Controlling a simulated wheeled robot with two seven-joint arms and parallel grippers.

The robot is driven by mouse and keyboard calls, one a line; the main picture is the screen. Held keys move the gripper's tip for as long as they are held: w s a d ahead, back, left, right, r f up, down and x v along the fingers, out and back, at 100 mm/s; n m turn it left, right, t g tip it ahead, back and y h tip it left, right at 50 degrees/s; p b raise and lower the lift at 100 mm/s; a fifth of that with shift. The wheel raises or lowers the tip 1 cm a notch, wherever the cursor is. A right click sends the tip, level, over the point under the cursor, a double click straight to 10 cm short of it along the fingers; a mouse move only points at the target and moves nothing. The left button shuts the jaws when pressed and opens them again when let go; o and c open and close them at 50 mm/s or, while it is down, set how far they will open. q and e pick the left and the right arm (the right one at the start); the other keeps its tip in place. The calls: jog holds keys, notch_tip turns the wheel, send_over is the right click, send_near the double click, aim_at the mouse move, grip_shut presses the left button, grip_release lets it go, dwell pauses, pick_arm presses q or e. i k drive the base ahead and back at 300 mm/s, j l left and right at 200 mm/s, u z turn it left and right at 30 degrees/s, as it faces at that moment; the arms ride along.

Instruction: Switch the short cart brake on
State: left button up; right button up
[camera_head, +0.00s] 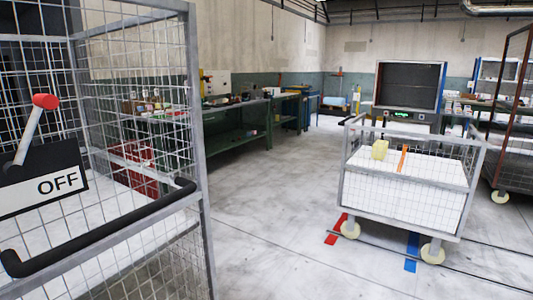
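A short wire-mesh cart (457,212) stands at the right on pale wheels, with a white load (405,197) in it. A yellow block (379,150) and an orange strip (403,158) show at its top; I cannot tell whether either is part of a brake. A taller mesh cart (198,110) fills the near left. It carries a brake lever (30,130) with a red knob, tilted up to the right, beside a black and white plate (56,181) reading OFF. Neither of my grippers is in view.
A black handle bar (110,232) sticks out from the near cart. Green workbenches (233,137) line the back left. A red floor mark (335,231) and a blue one (412,252) lie by the short cart. The floor (275,220) between the carts is clear.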

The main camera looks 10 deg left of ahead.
aim_at(14, 169)
jog(key=u, duration=1.45)
